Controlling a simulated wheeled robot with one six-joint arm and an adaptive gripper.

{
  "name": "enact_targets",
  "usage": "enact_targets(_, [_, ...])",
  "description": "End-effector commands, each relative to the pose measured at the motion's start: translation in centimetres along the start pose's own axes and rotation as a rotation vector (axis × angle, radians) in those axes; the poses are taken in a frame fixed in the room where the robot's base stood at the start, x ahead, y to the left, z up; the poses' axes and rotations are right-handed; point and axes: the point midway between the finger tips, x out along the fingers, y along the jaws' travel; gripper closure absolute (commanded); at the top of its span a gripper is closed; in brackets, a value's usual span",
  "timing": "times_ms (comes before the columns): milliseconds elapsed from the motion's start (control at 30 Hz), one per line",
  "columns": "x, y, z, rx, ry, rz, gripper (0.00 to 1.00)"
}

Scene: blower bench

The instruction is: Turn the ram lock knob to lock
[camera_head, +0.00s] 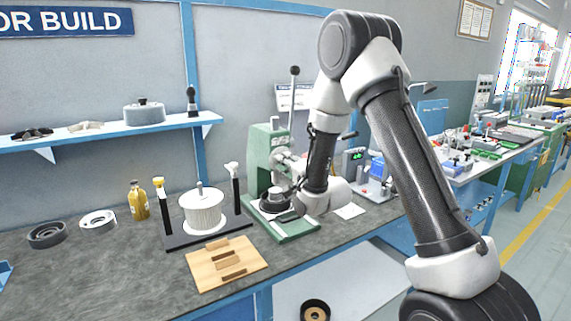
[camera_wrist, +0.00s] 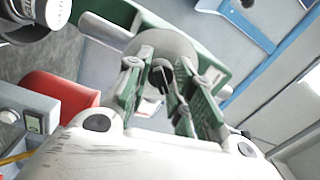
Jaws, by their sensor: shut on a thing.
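The green press (camera_head: 262,150) stands on the bench, and its green body also fills the top of the wrist view (camera_wrist: 115,12). My gripper (camera_head: 290,213) is low at the front of the press in the head view, partly hidden by its own wrist. In the wrist view the two fingers of my gripper (camera_wrist: 161,82) are on either side of a small dark knob (camera_wrist: 160,70) in front of a round pale part of the press. The gripper is shut on this knob. The knob's markings and exact angle are not readable.
Left of the press are a black stand with a white ribbed cylinder (camera_head: 202,212), a wooden block board (camera_head: 227,263), a yellow bottle (camera_head: 138,200) and two rings. A small device with a green display (camera_head: 355,156) stands to the right. A red part (camera_wrist: 58,95) shows close by.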

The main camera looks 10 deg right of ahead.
Motion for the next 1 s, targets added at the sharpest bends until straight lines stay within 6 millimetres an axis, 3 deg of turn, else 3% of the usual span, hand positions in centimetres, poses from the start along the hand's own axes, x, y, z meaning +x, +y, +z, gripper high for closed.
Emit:
enact_targets(233, [0.0, 0.0, -0.2, 0.0, 0.005, 0.0, 1.0])
enact_targets(267, [0.0, 0.0, -0.2, 0.0, 0.005, 0.0, 0.73])
enact_targets(367, [0.0, 0.0, -0.1, 0.0, 0.004, 0.0, 0.54])
enact_targets(733, [-0.4, 0.1, -0.1, -0.001, 0.001, 0.002, 0.53])
enact_targets(1000, [-4.8, 0.1, -0.1, 0.0, 0.002, 0.003, 0.53])
